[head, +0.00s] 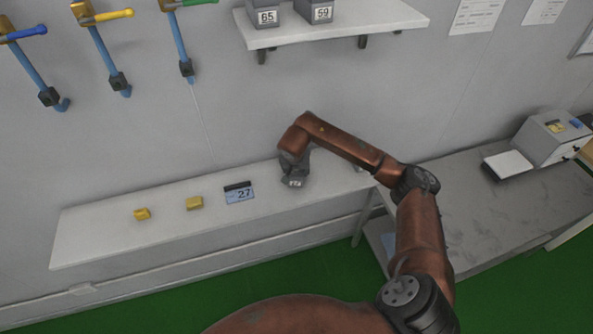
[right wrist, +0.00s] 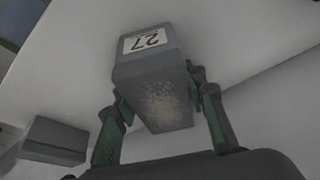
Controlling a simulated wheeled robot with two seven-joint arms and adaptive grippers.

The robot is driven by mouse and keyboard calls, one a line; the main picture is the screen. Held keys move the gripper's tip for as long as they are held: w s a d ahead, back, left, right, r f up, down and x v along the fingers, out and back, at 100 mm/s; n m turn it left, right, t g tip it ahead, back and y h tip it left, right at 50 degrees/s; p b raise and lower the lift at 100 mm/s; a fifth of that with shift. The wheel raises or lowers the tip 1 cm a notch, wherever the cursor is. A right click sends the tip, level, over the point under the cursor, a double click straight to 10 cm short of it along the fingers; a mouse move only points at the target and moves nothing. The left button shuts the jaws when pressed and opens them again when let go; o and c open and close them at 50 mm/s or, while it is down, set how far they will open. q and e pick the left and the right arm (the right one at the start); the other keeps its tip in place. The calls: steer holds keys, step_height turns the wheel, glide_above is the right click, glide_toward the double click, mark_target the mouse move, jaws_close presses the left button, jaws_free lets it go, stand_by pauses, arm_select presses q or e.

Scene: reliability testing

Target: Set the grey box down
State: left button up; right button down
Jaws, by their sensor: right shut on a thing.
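The grey box (right wrist: 151,75) bears a white label reading 27. In the right wrist view it sits between the two green fingers of my right gripper (right wrist: 157,100), which is shut on it. In the head view the box (head: 294,182) shows small under my right gripper (head: 293,168), over the right part of the long white shelf (head: 100,236). I cannot tell whether its underside touches the shelf. A blue sign marked 27 (head: 240,195) with a dark top lies on the shelf, left of the box and apart from it. My left gripper is not in view.
Two yellow blocks (head: 194,203) (head: 142,214) lie left of the sign. Another grey block (right wrist: 55,140) shows lower left in the right wrist view. Grey boxes (head: 264,14) stand on an upper shelf (head: 350,22). A grey table (head: 500,215) stands at the right.

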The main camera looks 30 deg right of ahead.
steer(key=shift+f, duration=0.1)
steer(key=c, duration=1.2)
jaws_free()
steer(key=shift+r, duration=0.25)
steer(key=b+v, duration=0.1)
steer(key=v, duration=1)
steer(key=shift+s+a+r, duration=0.1)
steer(key=shift+r, duration=0.3)
